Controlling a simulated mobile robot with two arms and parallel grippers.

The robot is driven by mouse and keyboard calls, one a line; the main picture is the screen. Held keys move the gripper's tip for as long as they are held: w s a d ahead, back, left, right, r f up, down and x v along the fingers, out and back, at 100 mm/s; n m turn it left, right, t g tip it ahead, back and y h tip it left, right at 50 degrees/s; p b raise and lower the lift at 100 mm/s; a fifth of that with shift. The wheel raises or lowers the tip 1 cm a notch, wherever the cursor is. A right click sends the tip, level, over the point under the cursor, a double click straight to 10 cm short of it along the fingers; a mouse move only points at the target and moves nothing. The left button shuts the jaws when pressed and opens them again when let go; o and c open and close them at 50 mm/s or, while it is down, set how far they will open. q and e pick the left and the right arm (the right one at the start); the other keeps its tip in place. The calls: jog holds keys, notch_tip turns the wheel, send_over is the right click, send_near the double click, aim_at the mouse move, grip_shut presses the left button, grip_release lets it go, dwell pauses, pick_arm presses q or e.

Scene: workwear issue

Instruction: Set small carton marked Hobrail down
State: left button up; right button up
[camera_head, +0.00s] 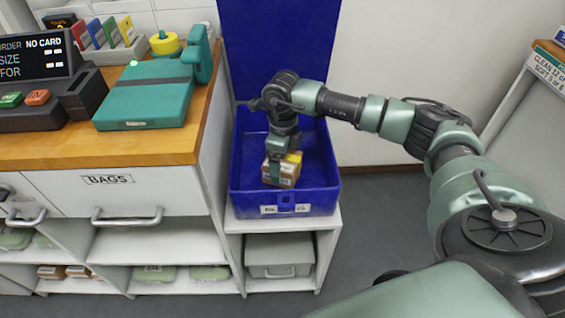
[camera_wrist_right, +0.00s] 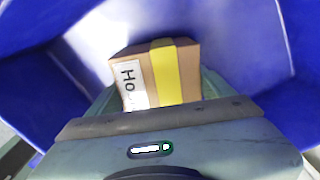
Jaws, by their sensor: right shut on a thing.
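The small carton (camera_head: 287,172) is brown with a yellow band and a white label. In the right wrist view the carton (camera_wrist_right: 190,73) shows "Ho" on its label; the rest of the word is hidden. My right gripper (camera_head: 275,170) is shut on the carton and points down inside the blue bin (camera_head: 240,191). The bin's walls surround the carton in the right wrist view. I cannot tell whether the carton touches the bin's floor. My left gripper is not in view.
The blue bin's raised lid (camera_head: 282,40) stands behind it. A wooden counter (camera_head: 150,148) at left holds a teal device (camera_head: 146,97) and a dark display (camera_head: 38,60). Below the bin is a shelf with a grey box (camera_head: 280,256). Floor at right of the bin is clear.

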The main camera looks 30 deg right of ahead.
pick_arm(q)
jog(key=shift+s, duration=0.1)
pick_arm(e)
jog(key=shift+f, duration=0.15)
jog(key=o, duration=1.7)
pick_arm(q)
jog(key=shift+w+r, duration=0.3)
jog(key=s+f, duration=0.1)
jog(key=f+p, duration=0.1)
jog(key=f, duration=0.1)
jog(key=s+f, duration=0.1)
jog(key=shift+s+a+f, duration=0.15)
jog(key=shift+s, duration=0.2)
pick_arm(e)
notch_tip(320, 180, up, 12)
jog(key=shift+r, duration=0.2)
